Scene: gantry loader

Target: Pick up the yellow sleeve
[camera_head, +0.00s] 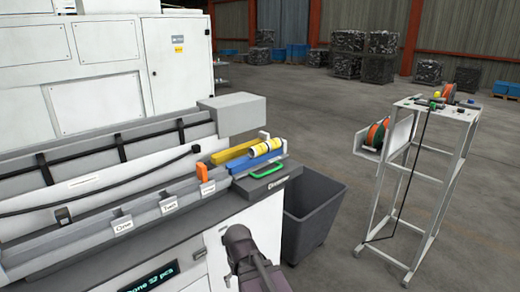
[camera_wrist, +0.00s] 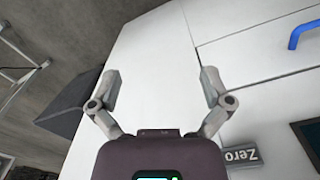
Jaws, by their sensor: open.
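A white and yellow cylinder (camera_head: 264,145) lies on its side on top of the loader's right end. A long yellow piece (camera_head: 236,152) lies just left of it; I cannot tell for sure which of the two is the yellow sleeve. A blue piece (camera_head: 258,161) lies under and in front of the cylinder. My gripper is open and empty in the wrist view (camera_wrist: 161,78), its fingers spread before a white cabinet panel (camera_wrist: 155,45). In the head view my arm is low in front of the cabinet, below and apart from these pieces. Neither piece shows in the wrist view.
An orange block (camera_head: 202,172) and a green handle (camera_head: 263,171) are near the pieces. Labelled grey troughs (camera_head: 160,205) run left. A dark bin (camera_head: 312,215) stands right of the cabinet. A white-framed stand (camera_head: 436,115) is farther right. A blue handle (camera_wrist: 305,27) is on the cabinet.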

